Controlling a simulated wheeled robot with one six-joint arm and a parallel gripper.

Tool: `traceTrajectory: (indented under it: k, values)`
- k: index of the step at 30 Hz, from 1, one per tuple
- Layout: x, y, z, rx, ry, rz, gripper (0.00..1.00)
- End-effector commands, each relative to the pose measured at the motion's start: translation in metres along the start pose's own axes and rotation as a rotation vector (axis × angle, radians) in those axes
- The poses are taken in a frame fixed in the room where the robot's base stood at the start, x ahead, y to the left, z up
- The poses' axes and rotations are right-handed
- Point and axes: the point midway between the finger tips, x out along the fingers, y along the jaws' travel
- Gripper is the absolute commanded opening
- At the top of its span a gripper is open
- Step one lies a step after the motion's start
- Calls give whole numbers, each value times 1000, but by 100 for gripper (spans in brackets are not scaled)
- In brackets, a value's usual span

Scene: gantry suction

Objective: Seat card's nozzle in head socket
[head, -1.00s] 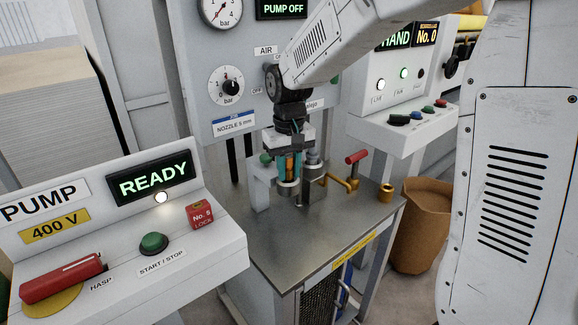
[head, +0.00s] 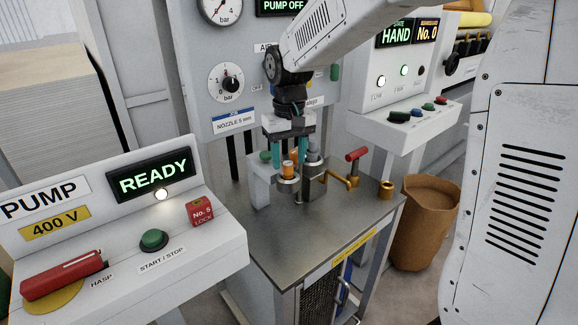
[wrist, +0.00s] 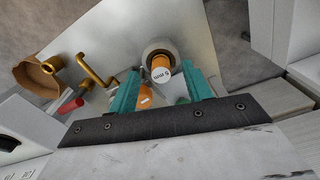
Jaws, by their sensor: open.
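The job card (head: 233,122) on the back panel reads "NOZZLE 5 mm". An orange nozzle (head: 288,167) stands upright in a grey round holder (head: 288,186) on the metal table. In the wrist view the nozzle (wrist: 161,71) has a white top reading "5 mm", with the grey ring (wrist: 166,53) around it. My gripper (head: 290,163) is open above the nozzle, its teal fingers apart and empty. In the wrist view its fingertips (wrist: 157,80) lie on either side of the nozzle. A second orange piece (wrist: 146,95) shows lower between the fingers. How deep the nozzle sits is hidden.
Beside the holder are a grey cylinder (head: 313,163), a brass crank (head: 343,181), a red handle (head: 357,154) and a brass ring (head: 386,190). The metal table (head: 310,235) is clear in front. The pump console (head: 205,250) stands at left, a brown bin (head: 424,228) at right.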

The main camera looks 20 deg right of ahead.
Motion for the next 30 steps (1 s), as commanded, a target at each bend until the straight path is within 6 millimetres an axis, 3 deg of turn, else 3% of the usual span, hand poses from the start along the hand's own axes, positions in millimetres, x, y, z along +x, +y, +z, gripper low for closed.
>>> traceTrajectory:
  k: [3, 9, 24, 28, 30]
  values:
    - [-21, 0, 0, 0, 2, 0, 50]
    - [-39, 0, 0, 0, 0, 0, 50]
    - [-41, 0, 1, -1, -4, 0, 50]
    - [-28, 0, 17, -4, -48, 1, 50]
    - [-25, 2, 42, -4, -71, 2, 50]
